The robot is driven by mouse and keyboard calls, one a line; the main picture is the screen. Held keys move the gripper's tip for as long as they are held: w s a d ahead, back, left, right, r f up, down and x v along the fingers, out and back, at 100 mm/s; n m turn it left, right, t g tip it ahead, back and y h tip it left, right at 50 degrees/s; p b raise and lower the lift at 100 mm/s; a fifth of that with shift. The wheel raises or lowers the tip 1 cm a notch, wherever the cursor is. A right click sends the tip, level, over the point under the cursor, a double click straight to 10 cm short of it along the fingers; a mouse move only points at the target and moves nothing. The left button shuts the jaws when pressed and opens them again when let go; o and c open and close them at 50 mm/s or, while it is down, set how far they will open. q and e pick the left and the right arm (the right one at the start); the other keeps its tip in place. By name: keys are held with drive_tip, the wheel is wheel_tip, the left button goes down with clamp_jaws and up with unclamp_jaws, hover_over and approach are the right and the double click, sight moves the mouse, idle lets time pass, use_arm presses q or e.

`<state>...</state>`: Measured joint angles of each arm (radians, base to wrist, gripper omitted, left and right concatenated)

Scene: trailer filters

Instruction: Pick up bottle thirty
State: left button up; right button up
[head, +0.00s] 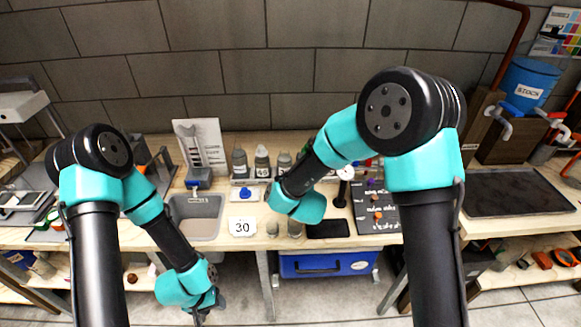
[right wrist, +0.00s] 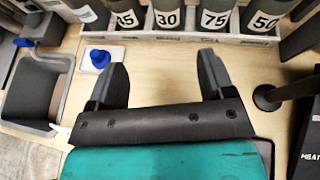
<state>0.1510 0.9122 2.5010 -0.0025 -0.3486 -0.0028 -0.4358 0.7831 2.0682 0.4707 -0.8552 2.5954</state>
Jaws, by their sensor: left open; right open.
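Bottle thirty (right wrist: 168,18) stands upright in a white rack, second of the readable labels from the left in the right wrist view, its top cut off. In the head view several grey bottles stand in the rack, and I cannot tell which is thirty. My right gripper (right wrist: 162,78) is open and empty above the bench, its fingers towards the rack and apart from the bottle. In the head view it is hidden by my right arm. My left gripper (head: 202,314) hangs low in front of the bench at the bottom edge, its jaws small there.
A white card (head: 242,227) reading 30 is at the bench front. A grey bin (right wrist: 38,88) and a blue-knobbed white plate (right wrist: 98,60) lie left of my right gripper. A black stand (right wrist: 268,97) is on its right. Neighbouring bottles crowd the rack.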

sight(285, 165)
drive_tip(key=shift+w+d, duration=0.2)
drive_tip(key=shift+d, duration=0.35)
drive_tip(key=x, duration=1.2)
drive_tip(key=shift+w, duration=0.15)
drive_tip(key=shift+f+x, duration=0.2)
drive_tip(key=shift+x, duration=2.4)
drive_tip(key=shift+d, duration=0.15)
drive_tip(key=shift+c, duration=0.3)
